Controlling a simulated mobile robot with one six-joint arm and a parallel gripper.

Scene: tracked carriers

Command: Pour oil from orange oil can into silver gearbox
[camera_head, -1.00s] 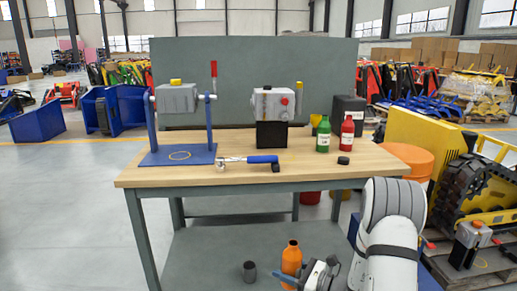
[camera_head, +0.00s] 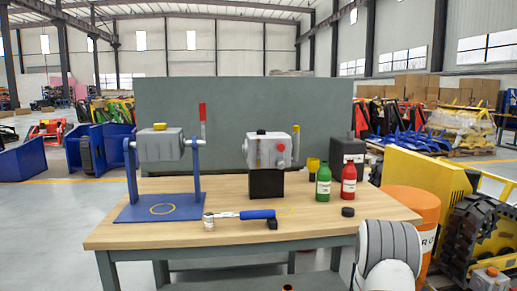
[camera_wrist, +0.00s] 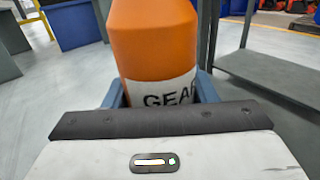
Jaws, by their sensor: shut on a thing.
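The orange oil can (camera_wrist: 155,45) fills the upper middle of the wrist view. Its white label shows the letters "GEA". My gripper (camera_wrist: 160,94) is shut on it, with blue fingers at both sides. A silver-grey gearbox housing (camera_head: 160,147) with a yellow cap hangs between posts of a blue stand. Which one is meant is unclear.
The wooden bench (camera_head: 330,222) carries a blue-handled tool (camera_head: 257,214), a green bottle (camera_head: 323,184), a red bottle (camera_head: 349,184) and a black puck (camera_head: 347,212). A grey panel (camera_head: 235,105) stands behind.

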